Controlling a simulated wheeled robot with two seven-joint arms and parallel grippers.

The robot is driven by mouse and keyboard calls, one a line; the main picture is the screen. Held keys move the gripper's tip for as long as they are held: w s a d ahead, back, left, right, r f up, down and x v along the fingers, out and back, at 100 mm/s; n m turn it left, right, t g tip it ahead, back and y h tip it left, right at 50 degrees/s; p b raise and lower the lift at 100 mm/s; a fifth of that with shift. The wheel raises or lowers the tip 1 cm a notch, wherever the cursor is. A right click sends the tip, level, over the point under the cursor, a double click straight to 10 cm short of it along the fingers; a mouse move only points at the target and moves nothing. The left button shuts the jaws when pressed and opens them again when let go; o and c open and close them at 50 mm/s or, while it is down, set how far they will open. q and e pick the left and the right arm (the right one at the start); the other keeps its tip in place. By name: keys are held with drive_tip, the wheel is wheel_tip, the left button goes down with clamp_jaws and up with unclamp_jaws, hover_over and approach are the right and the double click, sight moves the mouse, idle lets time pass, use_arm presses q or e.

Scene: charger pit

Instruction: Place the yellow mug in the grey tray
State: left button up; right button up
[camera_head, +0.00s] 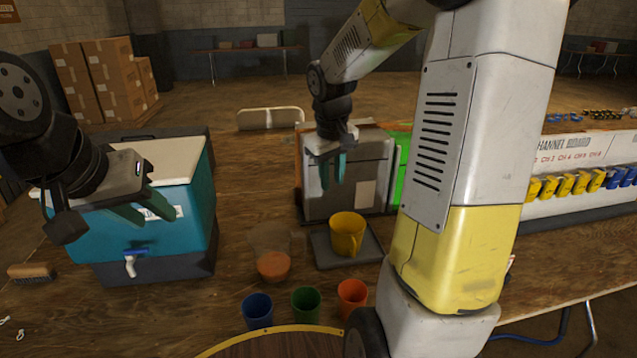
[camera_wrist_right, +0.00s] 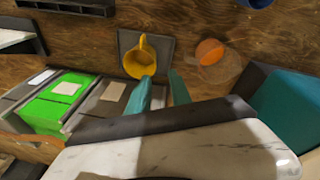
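The yellow mug (camera_head: 347,235) stands upright on the grey tray (camera_head: 327,257), in the middle of the table. The wrist view also shows the mug (camera_wrist_right: 138,60) on the tray (camera_wrist_right: 164,52), with its handle towards the top of that picture. My right gripper (camera_head: 333,178) is open and empty, above and behind the mug and apart from it. Its two teal fingers (camera_wrist_right: 160,88) show spread with nothing between them. My left gripper (camera_head: 150,212) is open and empty, in front of the teal cooler at the left.
A clear cup with orange contents (camera_head: 273,262) stands left of the tray. Blue (camera_head: 258,311), green (camera_head: 306,305) and orange (camera_head: 352,298) cups stand in front. The teal cooler (camera_head: 185,225) is at left. A grey box (camera_head: 345,190) and green box (camera_head: 398,160) stand behind the tray.

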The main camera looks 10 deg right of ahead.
drive_tip(key=s+a+r+m+t+y, duration=0.1)
drive_tip(key=s+a+r, duration=0.1)
drive_tip(key=s, duration=0.4)
drive_tip(key=s+a+r+m+t+y, duration=0.1)
drive_tip(key=s+r, duration=0.3)
drive_tip(key=s, duration=0.2)
drive_tip(key=s+a+r+m+t+y, duration=0.1)
drive_tip(key=s+a+r+t, duration=0.1)
drive_tip(key=s, duration=0.5)
drive_tip(key=shift+a+r, duration=0.3)
drive_tip(key=shift+r, duration=0.45)
drive_tip(key=shift+s, duration=0.1)
